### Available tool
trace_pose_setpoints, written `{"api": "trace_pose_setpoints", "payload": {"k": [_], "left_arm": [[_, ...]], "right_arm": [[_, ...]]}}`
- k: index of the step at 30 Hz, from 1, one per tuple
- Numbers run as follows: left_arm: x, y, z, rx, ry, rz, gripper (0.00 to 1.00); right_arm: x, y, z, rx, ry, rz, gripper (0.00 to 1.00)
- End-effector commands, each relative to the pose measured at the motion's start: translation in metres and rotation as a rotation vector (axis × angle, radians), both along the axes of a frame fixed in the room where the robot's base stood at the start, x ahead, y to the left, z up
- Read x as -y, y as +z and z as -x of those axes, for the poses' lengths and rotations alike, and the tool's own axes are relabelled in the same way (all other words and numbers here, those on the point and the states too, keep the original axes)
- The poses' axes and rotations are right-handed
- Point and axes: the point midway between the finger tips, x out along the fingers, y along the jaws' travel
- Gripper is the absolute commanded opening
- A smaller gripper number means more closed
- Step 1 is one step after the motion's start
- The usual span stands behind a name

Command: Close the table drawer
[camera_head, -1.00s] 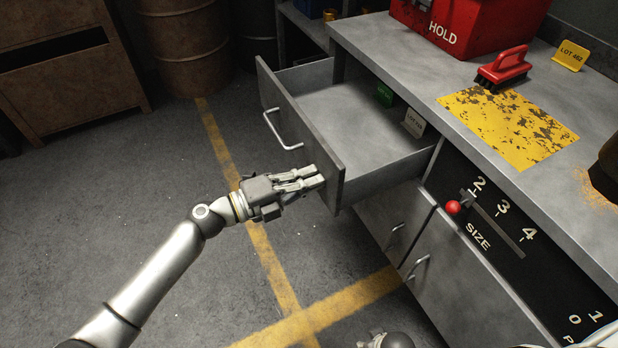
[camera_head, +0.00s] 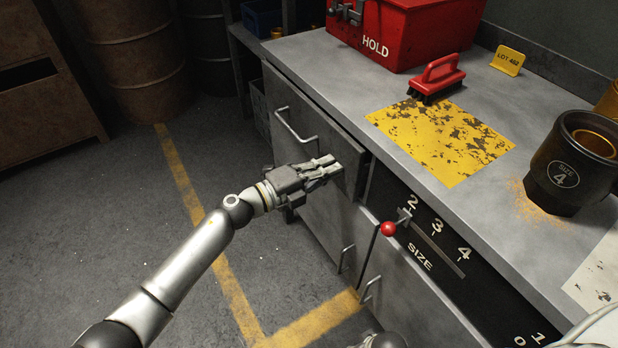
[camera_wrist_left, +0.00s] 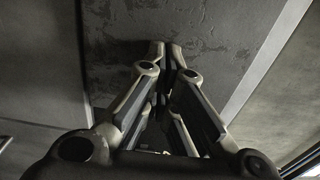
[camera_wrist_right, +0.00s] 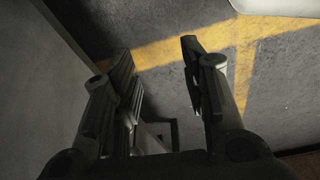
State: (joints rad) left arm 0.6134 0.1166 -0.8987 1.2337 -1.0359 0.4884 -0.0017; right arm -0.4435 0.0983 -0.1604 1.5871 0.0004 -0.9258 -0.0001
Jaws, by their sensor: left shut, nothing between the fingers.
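The table drawer (camera_head: 297,108) is the grey top-left drawer of the metal bench. In the left wrist view the shut fingertips (camera_wrist_left: 170,48) are against or very close to a grey panel. My right gripper (camera_wrist_right: 160,68) is open and empty in the right wrist view, above the floor.
A red-knobbed lever (camera_head: 388,229) juts out right of my left gripper. Lower doors have bar handles.

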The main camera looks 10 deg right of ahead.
Motion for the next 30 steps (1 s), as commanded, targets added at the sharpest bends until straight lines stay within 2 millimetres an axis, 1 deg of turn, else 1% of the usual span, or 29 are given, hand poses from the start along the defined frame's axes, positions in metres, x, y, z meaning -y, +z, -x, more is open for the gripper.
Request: {"api": "trace_pose_setpoints", "payload": {"k": [1, 4, 9, 12, 25, 28, 30], "left_arm": [[0.008, -0.001, -0.002, 0.000, -0.002, 0.001, 0.00], [0.017, 0.000, -0.005, 0.000, 0.000, 0.001, 0.00], [0.025, 0.000, -0.008, -0.001, 0.001, 0.001, 0.00], [0.028, 0.001, -0.009, 0.000, 0.001, 0.002, 0.00], [0.028, 0.003, -0.009, 0.002, 0.002, 0.006, 0.00], [0.023, 0.004, -0.011, 0.002, 0.003, 0.006, 0.00], [0.016, 0.003, -0.013, 0.001, 0.003, 0.004, 0.00]], "right_arm": [[0.000, 0.003, -0.002, 0.004, 0.000, 0.000, 0.40], [0.000, 0.011, -0.006, 0.007, -0.001, 0.001, 0.40], [0.000, 0.020, -0.009, 0.012, -0.003, 0.001, 0.40], [0.001, 0.021, -0.009, 0.010, -0.003, 0.002, 0.40], [0.001, 0.022, -0.009, 0.010, -0.004, 0.003, 0.40], [0.001, 0.023, -0.010, 0.013, -0.004, 0.002, 0.40], [0.001, 0.022, -0.011, 0.018, -0.003, 0.001, 0.40]]}}
